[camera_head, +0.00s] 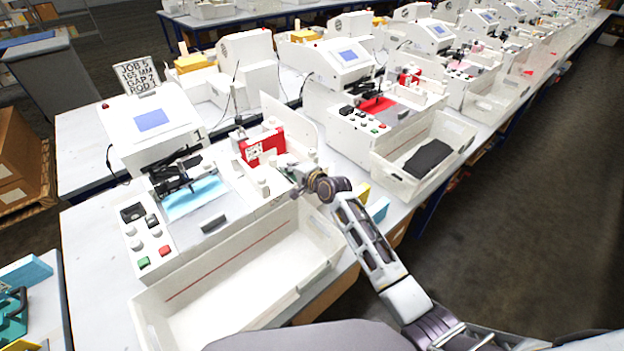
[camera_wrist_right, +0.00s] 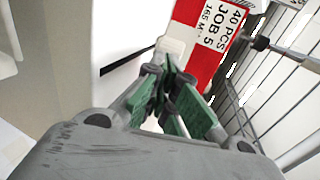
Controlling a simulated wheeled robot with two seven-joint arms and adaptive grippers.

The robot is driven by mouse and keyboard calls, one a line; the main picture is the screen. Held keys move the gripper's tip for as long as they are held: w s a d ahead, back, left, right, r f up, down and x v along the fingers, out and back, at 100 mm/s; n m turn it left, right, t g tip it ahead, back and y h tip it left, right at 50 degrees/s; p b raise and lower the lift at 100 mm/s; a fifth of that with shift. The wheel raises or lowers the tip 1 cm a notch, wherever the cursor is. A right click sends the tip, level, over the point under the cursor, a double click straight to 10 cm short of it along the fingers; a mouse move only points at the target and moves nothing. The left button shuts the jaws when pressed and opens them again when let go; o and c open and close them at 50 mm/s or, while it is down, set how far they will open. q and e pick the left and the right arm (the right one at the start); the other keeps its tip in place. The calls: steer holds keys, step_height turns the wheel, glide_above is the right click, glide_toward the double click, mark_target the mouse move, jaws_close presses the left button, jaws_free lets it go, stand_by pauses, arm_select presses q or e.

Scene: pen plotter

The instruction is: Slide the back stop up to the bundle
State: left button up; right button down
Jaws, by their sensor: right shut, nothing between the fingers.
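The bundle, with a red and white label reading 40 PCS JOB 5 (camera_head: 264,147), stands upright on the white machine in the head view. Its label fills the top of the right wrist view (camera_wrist_right: 208,38). My right gripper (camera_head: 286,168) is beside the bundle, on its near right side. In the right wrist view its green-padded fingers (camera_wrist_right: 163,78) are shut and empty, with the tips close to a small pale block (camera_wrist_right: 174,46) below the label. I cannot tell for sure which part is the back stop, or whether the fingers touch it. My left gripper is not in view.
A dark knob on a rod (camera_wrist_right: 260,43) and thin metal bars lie right of the label in the wrist view. An empty white bin (camera_head: 235,275) is in front of the machine. Blue sheets (camera_head: 195,198) lie on its left part. A job sign (camera_head: 137,75) stands behind.

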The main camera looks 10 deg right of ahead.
steer(key=shift+s+d+f, duration=0.1)
steer(key=shift+s, duration=0.1)
steer(key=shift+s+d, duration=0.4)
steer(key=shift+s, duration=0.25)
steer(key=v, duration=0.9)
steer(key=shift+r+b, duration=0.2)
steer(key=shift+b, duration=0.1)
steer(key=shift+w, duration=0.1)
stand_by(0.4)
